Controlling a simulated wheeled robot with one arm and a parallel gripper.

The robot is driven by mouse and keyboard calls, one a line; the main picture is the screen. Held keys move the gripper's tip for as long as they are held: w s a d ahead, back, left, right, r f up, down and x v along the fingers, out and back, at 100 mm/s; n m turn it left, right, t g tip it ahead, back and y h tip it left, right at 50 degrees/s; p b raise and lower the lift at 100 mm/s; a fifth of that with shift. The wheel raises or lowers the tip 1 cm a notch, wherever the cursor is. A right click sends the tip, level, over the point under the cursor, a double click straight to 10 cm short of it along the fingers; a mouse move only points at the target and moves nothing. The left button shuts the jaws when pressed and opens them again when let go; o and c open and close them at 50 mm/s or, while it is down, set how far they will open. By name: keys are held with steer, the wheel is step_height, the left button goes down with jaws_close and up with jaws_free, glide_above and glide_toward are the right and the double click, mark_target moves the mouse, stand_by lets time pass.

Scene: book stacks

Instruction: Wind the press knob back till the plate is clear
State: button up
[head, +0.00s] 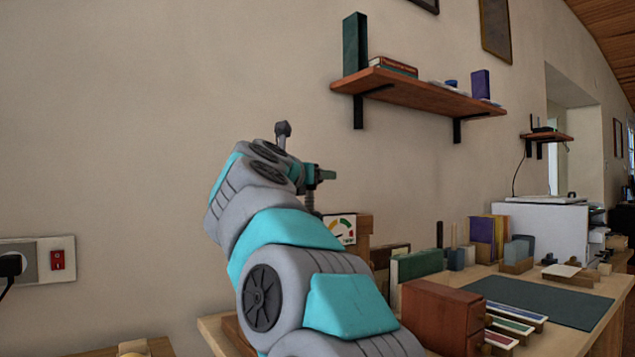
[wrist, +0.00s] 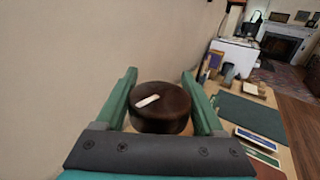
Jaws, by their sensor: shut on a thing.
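The press knob (wrist: 165,120) is a dark brown round cap with a white mark (wrist: 148,101) on its top, pointing up and to the right in the wrist view. My gripper (wrist: 160,76) has its green fingers on both sides of the knob and is shut on it. In the head view my gripper (head: 322,175) is above the press, and the knob is hidden there by my arm and fingers. A threaded screw (head: 309,201) shows below it. A dial card (head: 342,229) with green, yellow and red bands stands lower down. The press plate is hidden behind my arm.
Books and blocks line the wall side. A dark green mat (head: 545,303) lies bare on the bench. A wall shelf (head: 420,92) hangs above right.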

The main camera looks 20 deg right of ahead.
steer(key=n+t+y, duration=0.1)
steer(key=n+t+y+p, duration=0.1)
steer(key=y, duration=0.1)
steer(key=shift+w+a+r+n+t, duration=0.2)
steer(key=shift+a+n+t, duration=0.1)
steer(key=shift+n, duration=0.1)
steer(key=n+t+y+p, duration=0.1)
steer(key=y, duration=0.1)
steer(key=n+y+p, duration=0.1)
steer(key=y+p, duration=0.1)
steer(key=shift+w+a+r+n+t+p, duration=0.15)
steer(key=shift+a+n+t+p, duration=0.15)
steer(key=shift+a+t, duration=0.1)
steer(key=n+y+p, duration=0.2)
steer(key=y+p, duration=0.1)
steer(key=n+t+y+p, duration=0.1)
steer(key=shift+w+a+f+y, duration=0.1)
steer(key=shift+a+f+y, duration=0.15)
steer(key=shift+a+y, duration=0.15)
steer(key=shift+a+f+n+y+p, duration=0.15)
steer(key=shift+n+y+p, duration=0.25)
steer(key=shift+y+p, duration=0.35)
steer(key=shift+f+n+y, duration=0.2)
steer(key=shift+n+y, duration=0.1)
steer(key=shift+y, duration=0.05)
steer(key=o, duration=1.1)
steer(key=shift+w, duration=0.1)
steer(key=shift+c, duration=0.2)
steer(key=o, duration=0.3)
steer(key=shift+r, duration=0.1)
